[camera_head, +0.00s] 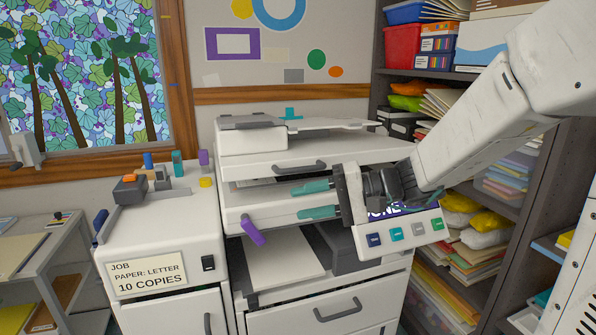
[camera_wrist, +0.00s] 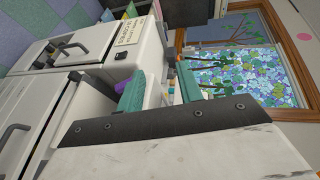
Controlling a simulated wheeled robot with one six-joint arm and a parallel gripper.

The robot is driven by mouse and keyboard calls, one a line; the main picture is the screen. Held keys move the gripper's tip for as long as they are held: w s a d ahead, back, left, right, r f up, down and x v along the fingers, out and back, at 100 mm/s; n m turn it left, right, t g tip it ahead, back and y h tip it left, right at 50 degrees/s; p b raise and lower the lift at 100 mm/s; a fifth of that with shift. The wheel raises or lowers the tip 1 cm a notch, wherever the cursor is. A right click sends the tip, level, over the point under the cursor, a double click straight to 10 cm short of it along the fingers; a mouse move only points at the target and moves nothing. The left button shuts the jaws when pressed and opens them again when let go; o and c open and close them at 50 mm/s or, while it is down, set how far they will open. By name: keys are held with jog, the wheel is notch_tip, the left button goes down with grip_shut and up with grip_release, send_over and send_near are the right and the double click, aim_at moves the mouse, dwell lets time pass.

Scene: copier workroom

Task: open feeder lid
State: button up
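The copier's feeder lid (camera_head: 255,165) is a wide white slab on top of the copier, lying about level, with a feeder tray (camera_head: 330,125) above it. A dark grey handle (camera_head: 300,167) is on its front face. My gripper (camera_head: 298,202) is in front of the copier, with its two teal fingers pointing left, just below the handle. The fingers are apart with nothing between them; they also show in the wrist view (camera_wrist: 158,88). The handle appears clear of the fingers. My gripper hides part of the copier's right front.
A control panel (camera_head: 405,232) with coloured buttons is below right of my gripper. A purple lever (camera_head: 252,230) sticks out at the copier's front left. A white cabinet (camera_head: 160,245) with a job card stands left; crowded shelves (camera_head: 470,175) stand right.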

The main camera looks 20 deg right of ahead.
aim_at(305, 170)
jog(key=w+d+m+t, duration=0.4)
jog(key=w+d+t, duration=0.3)
jog(key=w+d, duration=0.25)
jog(key=shift+t+h, duration=0.3)
jog(key=shift+h, duration=0.1)
jog(key=x, duration=0.8)
jog(key=shift+w+a+f, duration=0.1)
jog(key=shift+w+a, duration=0.05)
jog(key=shift+w, duration=0.05)
jog(key=shift+c, duration=0.4)
grip_shut()
